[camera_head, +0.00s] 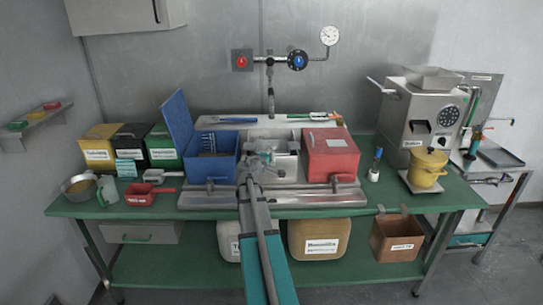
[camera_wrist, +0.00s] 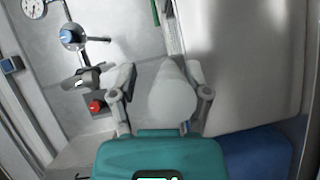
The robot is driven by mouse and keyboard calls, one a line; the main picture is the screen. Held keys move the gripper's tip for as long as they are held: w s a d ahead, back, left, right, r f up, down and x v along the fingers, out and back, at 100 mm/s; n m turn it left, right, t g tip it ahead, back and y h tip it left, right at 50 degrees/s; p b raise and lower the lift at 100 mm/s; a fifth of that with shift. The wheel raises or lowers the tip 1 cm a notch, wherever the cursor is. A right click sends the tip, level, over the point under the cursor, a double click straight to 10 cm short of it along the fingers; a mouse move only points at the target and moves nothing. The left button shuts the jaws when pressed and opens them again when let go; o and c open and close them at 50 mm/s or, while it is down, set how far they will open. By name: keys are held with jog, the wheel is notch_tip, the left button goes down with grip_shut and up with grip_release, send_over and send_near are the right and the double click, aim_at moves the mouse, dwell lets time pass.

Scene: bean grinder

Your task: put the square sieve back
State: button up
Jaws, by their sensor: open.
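My gripper (camera_head: 262,160) is open above the steel sink unit in the middle of the green bench, between the blue box (camera_head: 214,169) and the red box (camera_head: 331,160). In the wrist view the fingers of my gripper (camera_wrist: 162,72) stand apart. A pale, rounded shape (camera_wrist: 173,92) shows between them; I cannot tell what it is or whether it touches a finger. I cannot pick out the square sieve with certainty in either view. The blue box stands open with its lid raised, and its contents are too small to make out.
A steel machine (camera_head: 415,125) and yellow pot (camera_head: 427,169) stand at the right. A red scoop (camera_head: 140,197), metal bowl (camera_head: 79,187) and labelled boxes (camera_head: 98,148) are at the left. Wall valves and a pipe (camera_head: 270,95) rise behind the sink. The bench's front right is fairly clear.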

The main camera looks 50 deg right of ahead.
jog(key=shift+r, duration=0.4)
jog(key=shift+s+a+r+p, duration=0.1)
jog(key=shift+a+p, duration=0.2)
jog(key=shift+p, duration=0.05)
jog(key=p+v, duration=0.1)
jog(key=v, duration=1)
jog(key=shift+a, duration=0.2)
jog(key=w+a+f+m+y, duration=0.1)
jog(key=a+f+y, duration=0.25)
jog(key=a, duration=0.55)
jog(key=w+a+f+g+y, duration=0.1)
jog(key=a+f+y, duration=0.2)
jog(key=a+f, duration=0.35)
jog(key=w+a+f+m+y, duration=0.1)
jog(key=a+f+y, duration=0.2)
jog(key=a, duration=0.7)
jog(key=s+a+f+y, duration=0.1)
jog(key=a+y, duration=0.1)
jog(key=a, duration=0.5)
jog(key=s+a+f+n+g+y, duration=0.1)
jog(key=s+a+y, duration=0.1)
jog(key=a, duration=0.6)
jog(key=s+a+f+g+y, duration=0.1)
jog(key=a+y, duration=0.1)
jog(key=a, duration=0.6)
jog(key=shift+s+f+n+y, duration=0.3)
jog(key=shift+y, duration=0.05)
